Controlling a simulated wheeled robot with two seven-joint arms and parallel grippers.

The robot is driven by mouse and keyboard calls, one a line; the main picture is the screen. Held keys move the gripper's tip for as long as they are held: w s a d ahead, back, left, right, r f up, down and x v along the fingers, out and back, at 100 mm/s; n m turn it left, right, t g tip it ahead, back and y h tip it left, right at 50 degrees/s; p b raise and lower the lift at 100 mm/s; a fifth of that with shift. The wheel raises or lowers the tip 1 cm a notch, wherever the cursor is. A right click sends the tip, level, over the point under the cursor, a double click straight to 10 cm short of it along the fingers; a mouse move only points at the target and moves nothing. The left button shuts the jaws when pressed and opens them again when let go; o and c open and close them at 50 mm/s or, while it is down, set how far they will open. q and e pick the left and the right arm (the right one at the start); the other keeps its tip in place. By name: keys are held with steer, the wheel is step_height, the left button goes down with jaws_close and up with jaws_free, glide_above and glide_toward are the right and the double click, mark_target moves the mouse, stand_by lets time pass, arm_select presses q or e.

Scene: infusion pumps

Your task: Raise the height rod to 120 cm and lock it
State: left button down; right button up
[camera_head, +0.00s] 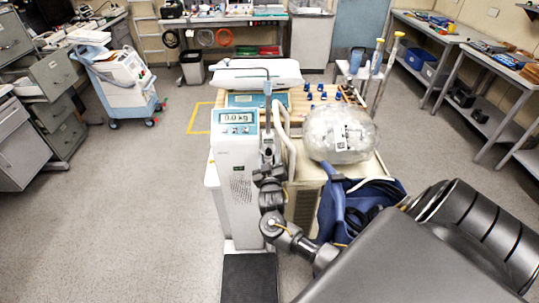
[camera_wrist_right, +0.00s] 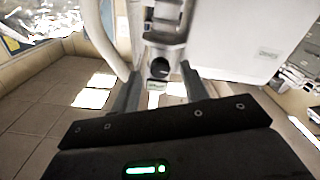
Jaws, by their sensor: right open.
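A white scale column (camera_head: 237,165) stands in the middle of the head view, with a display reading 0.0 kg. The height rod (camera_head: 267,88) rises at its right side, upright, with a thin arm bent left at the top. My right gripper (camera_head: 267,152) is at the rod's lower part. In the right wrist view, the open fingers of my right gripper (camera_wrist_right: 160,88) stand either side of a grey clamp with a dark round knob (camera_wrist_right: 160,68). I cannot tell whether they touch it. My left gripper is out of view.
Right behind the column is a cart with a clear plastic-wrapped bundle (camera_head: 340,134) and a blue bag (camera_head: 350,205). A dark foot platform (camera_head: 249,278) lies at the column's base. Floor at the left is free. Benches (camera_head: 440,35) line the right wall.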

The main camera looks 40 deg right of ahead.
steer(key=shift+w+d, duration=0.4)
steer(key=shift+w, duration=0.1)
steer(key=c, duration=0.9)
steer(key=shift+d, duration=0.1)
jaws_close()
